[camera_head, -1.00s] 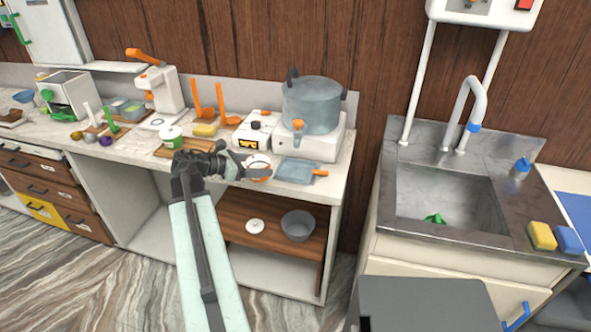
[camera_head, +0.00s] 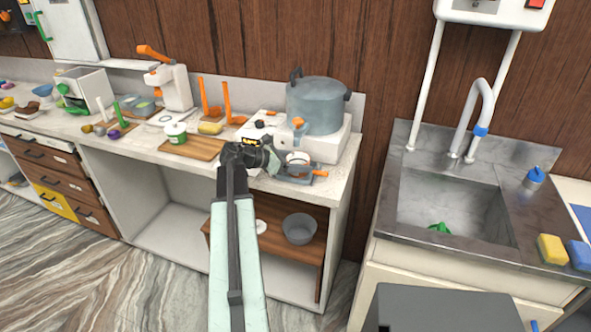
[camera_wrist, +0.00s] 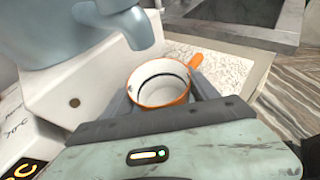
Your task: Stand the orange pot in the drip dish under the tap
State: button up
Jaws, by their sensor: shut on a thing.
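The small orange pot (camera_head: 297,158), white inside with an orange rim, is held upright between the jaws of my gripper (camera_head: 279,162). It also shows in the wrist view (camera_wrist: 160,88), with its opening facing up. The blue-grey drip dish (camera_head: 293,179) lies on the counter in front of the boiler, partly hidden by the pot and my gripper. The tap (camera_head: 298,127) with an orange top juts from the boiler. Its spout (camera_wrist: 142,32) is close to the pot's far rim in the wrist view. Whether the pot touches the dish I cannot tell.
The large lidded boiler (camera_head: 318,103) stands on a white base (camera_head: 330,143) just behind. A wooden board (camera_head: 192,147) with a white-green tub (camera_head: 175,131) lies left. The sink (camera_head: 452,200) is right, across a gap. The counter's front edge is close.

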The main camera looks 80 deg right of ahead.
jog(key=shift+w+r, duration=0.1)
jog(key=shift+w, duration=0.15)
jog(key=o, duration=1.3)
jog(key=shift+o, duration=0.2)
jog(key=shift+r+p, duration=0.15)
jog(key=shift+p, duration=0.15)
jog(key=p+v, duration=0.4)
jog(key=v, duration=0.7)
jog(key=shift+w+a, duration=0.2)
jog(key=shift+w, duration=0.05)
jog(key=shift+w+a, duration=0.1)
jog(key=shift+w, duration=0.05)
